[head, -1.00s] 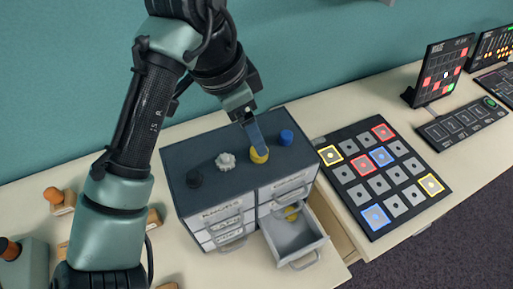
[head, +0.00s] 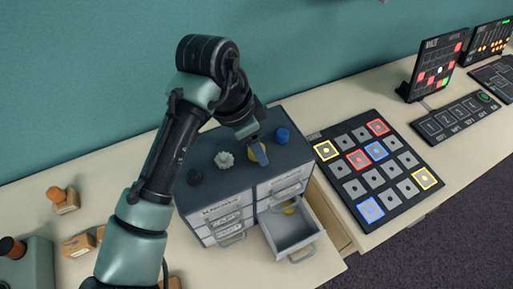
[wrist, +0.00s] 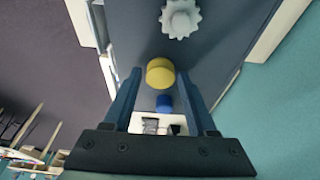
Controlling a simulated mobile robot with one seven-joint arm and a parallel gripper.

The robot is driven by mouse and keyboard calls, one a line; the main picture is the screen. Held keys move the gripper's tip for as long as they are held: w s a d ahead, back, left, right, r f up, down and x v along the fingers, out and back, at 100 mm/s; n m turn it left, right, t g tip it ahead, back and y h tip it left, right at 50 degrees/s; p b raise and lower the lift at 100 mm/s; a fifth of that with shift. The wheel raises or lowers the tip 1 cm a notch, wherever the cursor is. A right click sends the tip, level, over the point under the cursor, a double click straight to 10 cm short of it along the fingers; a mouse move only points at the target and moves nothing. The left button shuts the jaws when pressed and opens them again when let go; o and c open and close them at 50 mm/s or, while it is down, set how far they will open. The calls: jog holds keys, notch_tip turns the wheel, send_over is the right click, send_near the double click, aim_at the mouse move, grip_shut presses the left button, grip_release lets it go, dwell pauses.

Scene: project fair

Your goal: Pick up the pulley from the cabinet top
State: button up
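The dark cabinet top (head: 220,180) carries a row of small parts: a black knob-like piece (head: 194,176), a white gear (head: 224,160), a yellow round piece (head: 251,151) and a blue cylinder (head: 283,135). Which one is the pulley is not clear from shape; the yellow piece is nearest my gripper. My gripper (head: 259,154) is over the yellow piece and partly hides it in the head view. In the wrist view my gripper (wrist: 158,88) is open, with the yellow piece (wrist: 160,73) between its finger lines, apparently not gripped. The blue cylinder (wrist: 164,103) and white gear (wrist: 180,18) also show there.
An open grey drawer (head: 292,236) at the cabinet's front right holds a small yellow item (head: 289,208). A black panel with coloured squares (head: 375,168) lies to the right. Wooden blocks (head: 78,245) lie at left. A wall stands behind.

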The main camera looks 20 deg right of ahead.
grip_shut()
jog(key=shift+r, duration=0.1)
